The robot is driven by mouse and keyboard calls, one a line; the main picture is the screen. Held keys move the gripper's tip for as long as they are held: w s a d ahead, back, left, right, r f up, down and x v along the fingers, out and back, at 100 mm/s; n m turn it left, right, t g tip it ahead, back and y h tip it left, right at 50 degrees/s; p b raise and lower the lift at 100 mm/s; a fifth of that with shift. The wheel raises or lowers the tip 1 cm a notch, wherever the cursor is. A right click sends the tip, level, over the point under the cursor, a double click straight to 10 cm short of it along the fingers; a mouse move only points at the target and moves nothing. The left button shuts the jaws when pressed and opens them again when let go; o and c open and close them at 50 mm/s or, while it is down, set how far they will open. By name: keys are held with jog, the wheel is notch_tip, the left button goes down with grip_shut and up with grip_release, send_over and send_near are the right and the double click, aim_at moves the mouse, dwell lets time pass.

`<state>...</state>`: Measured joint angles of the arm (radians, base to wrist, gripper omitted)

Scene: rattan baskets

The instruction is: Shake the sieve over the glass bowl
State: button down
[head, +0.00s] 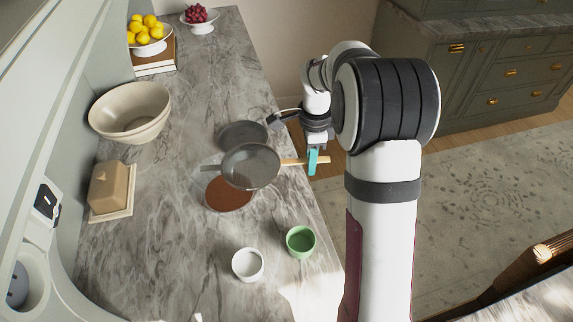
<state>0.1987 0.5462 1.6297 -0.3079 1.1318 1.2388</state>
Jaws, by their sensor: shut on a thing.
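The sieve (250,167) has a round grey mesh bowl and a wooden handle. My gripper (313,162) has teal fingers and is shut on the handle, at the right of the sieve. The sieve is held above the counter and looks roughly level. The glass bowl (207,199) is below the sieve and a little nearer, with brown contents showing inside. The sieve hides the far part of the bowl. I cannot tell whether the sieve holds anything.
A white cup (247,264) and a green cup (300,241) stand nearer on the marble counter (150,230). A large beige bowl (130,112) and a butter dish (111,190) are at the left. Fruit stands at the back. A dark round patch lies behind the sieve.

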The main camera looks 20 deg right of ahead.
aim_at(326, 159)
jog(key=s+d+r, duration=0.1)
jog(key=d+r, duration=0.1)
jog(key=shift+s+d, duration=0.4)
jog(key=shift+w+a+f, duration=0.65)
jog(key=shift+a+f, duration=0.2)
jog(key=shift+a, duration=0.15)
jog(key=shift+w+a+f, duration=0.65)
jog(key=shift+a+f, duration=0.2)
jog(key=shift+a, duration=0.15)
jog(key=w+a+f, duration=0.3)
jog(key=a+f, duration=0.1)
jog(key=a, duration=0.1)
jog(key=shift+w+a+f, duration=0.2)
jog(key=shift+w+f, duration=0.05)
jog(key=shift+w, duration=0.05)
dwell(0.7)
dwell(0.9)
notch_tip(326, 159, up, 5)
jog(key=shift+r, duration=0.1)
dwell(0.4)
